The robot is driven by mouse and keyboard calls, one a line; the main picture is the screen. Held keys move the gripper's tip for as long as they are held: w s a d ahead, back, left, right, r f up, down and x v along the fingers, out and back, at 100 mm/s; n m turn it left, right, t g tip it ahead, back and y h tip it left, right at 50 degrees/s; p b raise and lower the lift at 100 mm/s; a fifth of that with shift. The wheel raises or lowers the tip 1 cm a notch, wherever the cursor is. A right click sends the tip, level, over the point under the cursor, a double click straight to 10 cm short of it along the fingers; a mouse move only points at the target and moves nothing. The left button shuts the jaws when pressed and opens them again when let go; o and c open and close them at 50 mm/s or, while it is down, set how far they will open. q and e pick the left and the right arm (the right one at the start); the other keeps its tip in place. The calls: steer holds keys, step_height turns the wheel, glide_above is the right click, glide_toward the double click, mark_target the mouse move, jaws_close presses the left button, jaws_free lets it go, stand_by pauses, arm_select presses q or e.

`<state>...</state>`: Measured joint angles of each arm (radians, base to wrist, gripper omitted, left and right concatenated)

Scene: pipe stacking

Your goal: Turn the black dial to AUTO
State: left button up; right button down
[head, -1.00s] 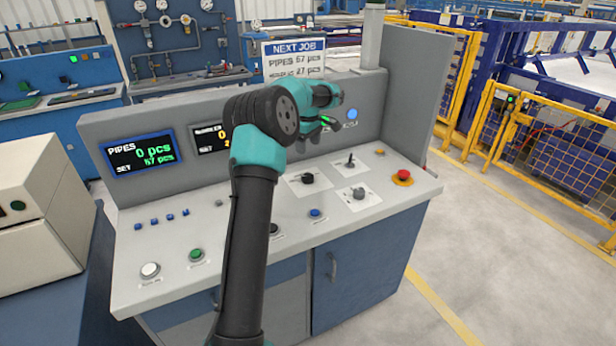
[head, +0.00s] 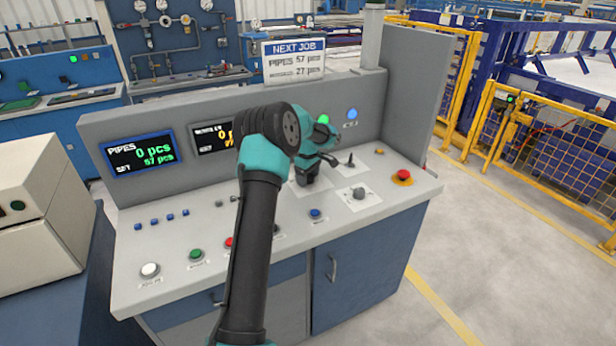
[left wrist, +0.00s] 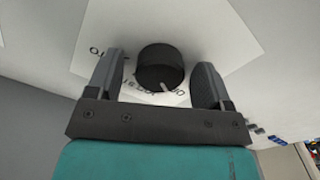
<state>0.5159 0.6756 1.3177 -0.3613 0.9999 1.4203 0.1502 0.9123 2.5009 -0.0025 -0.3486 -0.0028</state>
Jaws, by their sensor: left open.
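The black dial (left wrist: 160,66) stands between the two open fingers of my left gripper (left wrist: 159,85) in the left wrist view. Its white pointer mark faces the lower edge of that picture, toward the gripper body. The dial sits on a white label plate (left wrist: 215,32); its lettering is partly covered and hard to read, with part of a word at the left. In the head view my left gripper (head: 309,176) points down over the panel and hides the dial. My right gripper is not in view.
On the sloped panel (head: 260,215), a second knob (head: 358,194) stands to the right, with a toggle switch (head: 351,160) behind and a red emergency button (head: 402,177) farther right. A blue button (head: 315,214) is in front. An upright back panel (head: 225,165) rises behind.

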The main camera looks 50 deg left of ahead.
arm_select(q)
steer(key=shift+c, duration=0.5)
steer(key=c, duration=0.8)
